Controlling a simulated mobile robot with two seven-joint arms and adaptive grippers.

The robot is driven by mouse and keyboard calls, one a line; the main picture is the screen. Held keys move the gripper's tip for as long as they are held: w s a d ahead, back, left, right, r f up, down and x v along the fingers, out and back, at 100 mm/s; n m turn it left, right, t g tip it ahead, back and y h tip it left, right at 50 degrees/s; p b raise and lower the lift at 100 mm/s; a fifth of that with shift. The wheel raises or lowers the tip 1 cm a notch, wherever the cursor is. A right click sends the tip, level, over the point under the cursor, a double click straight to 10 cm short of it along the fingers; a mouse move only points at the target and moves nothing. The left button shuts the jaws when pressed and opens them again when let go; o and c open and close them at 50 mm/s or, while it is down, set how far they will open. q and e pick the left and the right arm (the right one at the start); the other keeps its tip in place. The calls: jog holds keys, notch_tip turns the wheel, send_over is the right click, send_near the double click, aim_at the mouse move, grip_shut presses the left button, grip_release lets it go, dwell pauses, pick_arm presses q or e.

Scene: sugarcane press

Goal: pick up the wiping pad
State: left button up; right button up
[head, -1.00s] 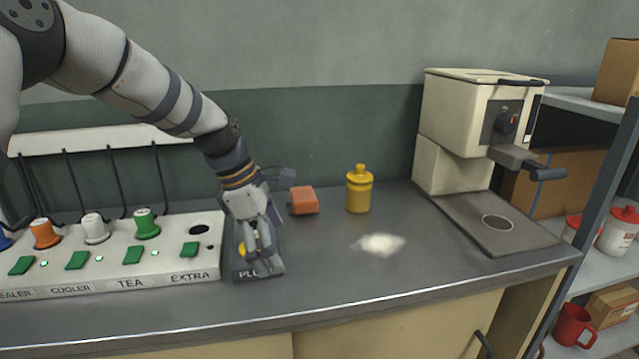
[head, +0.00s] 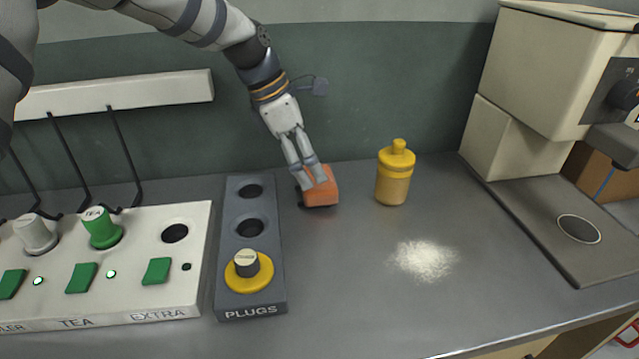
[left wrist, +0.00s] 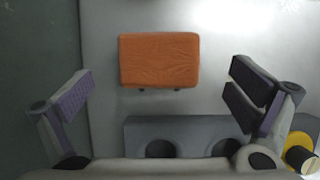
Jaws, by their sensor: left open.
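The wiping pad is an orange block (head: 321,190) on the grey counter, right of the plugs holder, near the back wall. In the left wrist view the pad (left wrist: 159,60) lies whole and uncovered, ahead of the fingers and between their lines. My left gripper (head: 310,184) is at the pad in the head view, its fingers overlapping the pad's upper left part. In the left wrist view my left gripper (left wrist: 160,92) is wide open, with nothing between the fingers. I cannot tell whether a finger touches the pad. My right gripper is not in view.
The dark plugs holder (head: 230,292) stands left of the pad, with a yellow plug (head: 248,272) in it. A yellow bottle (head: 394,174) stands to the right. White powder (head: 424,259) lies on the counter. A cream machine (head: 545,75) stands at the right.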

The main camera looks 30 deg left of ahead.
pick_arm(q)
jog(key=x, duration=0.5)
jog(key=shift+f+b, duration=0.15)
jog(key=shift+b, duration=0.2)
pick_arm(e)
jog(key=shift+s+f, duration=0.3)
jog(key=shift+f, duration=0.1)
pick_arm(q)
jog(key=c, duration=1.2)
jog(key=shift+w+r, duration=0.1)
jog(key=shift+r, duration=0.5)
jog(key=r, duration=0.2)
jog(key=s+r+p, duration=0.1)
jog(key=r, duration=0.1)
jog(key=shift+d, duration=0.2)
jog(key=s+d+r+p, duration=0.1)
jog(key=s+d+r, duration=0.1)
jog(key=s, duration=0.2)
jog(key=s+d+r+p, duration=0.1)
jog(key=s+d+r, duration=0.1)
jog(key=s+r, duration=0.1)
jog(key=s+d+r+p, duration=0.1)
jog(key=s+d+r, duration=0.1)
jog(key=s+r, duration=0.1)
jog(key=shift+s, duration=0.8)
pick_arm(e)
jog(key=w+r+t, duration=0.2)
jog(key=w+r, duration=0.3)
